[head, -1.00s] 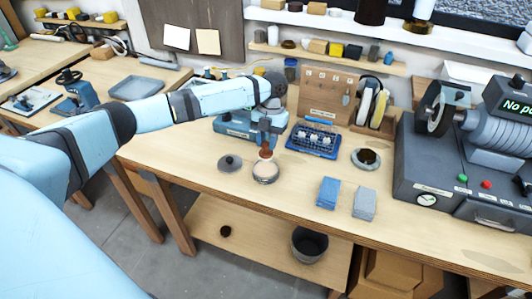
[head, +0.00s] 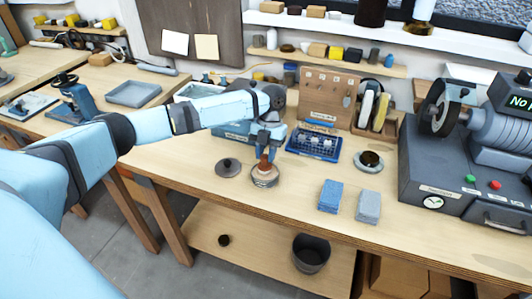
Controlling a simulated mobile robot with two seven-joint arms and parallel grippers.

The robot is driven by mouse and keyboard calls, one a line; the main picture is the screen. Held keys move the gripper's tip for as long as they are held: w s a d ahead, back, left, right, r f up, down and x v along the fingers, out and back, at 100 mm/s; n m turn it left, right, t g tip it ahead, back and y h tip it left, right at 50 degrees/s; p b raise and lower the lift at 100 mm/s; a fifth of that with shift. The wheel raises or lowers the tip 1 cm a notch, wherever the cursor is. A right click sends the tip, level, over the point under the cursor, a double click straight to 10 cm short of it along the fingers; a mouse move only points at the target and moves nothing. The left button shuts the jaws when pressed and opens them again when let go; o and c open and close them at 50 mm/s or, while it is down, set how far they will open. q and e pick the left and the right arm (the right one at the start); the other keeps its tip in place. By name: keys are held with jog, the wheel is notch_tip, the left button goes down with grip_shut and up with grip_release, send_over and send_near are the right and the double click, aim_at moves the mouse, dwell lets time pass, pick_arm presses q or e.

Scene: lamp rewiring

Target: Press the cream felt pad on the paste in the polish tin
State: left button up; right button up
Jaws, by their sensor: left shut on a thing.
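My left gripper (head: 265,146) points down over the front middle of the bench. It is shut on a small reddish-brown handle (head: 264,163), which I take to be that of the felt pad. The cream felt itself is too small to make out. The round, shallow polish tin (head: 265,182) stands directly under the handle. The paste is mostly hidden, and I cannot tell whether the pad touches it. A grey round lid (head: 228,168) with a knob lies just left of the tin. My right gripper is not in view.
Behind stand a blue rack (head: 314,146) and a wooden tool board (head: 328,97). To the right are a round dish with dark contents (head: 369,161), a blue block (head: 331,196), a grey block (head: 368,206) and a buffing machine (head: 455,165). The bench's front strip is clear.

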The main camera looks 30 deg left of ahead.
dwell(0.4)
pick_arm(q)
jog(key=shift+f, duration=0.65)
dwell(0.6)
notch_tip(320, 180, up, 7)
jog(key=p, duration=0.6)
jog(key=shift+r, duration=0.1)
dwell(0.3)
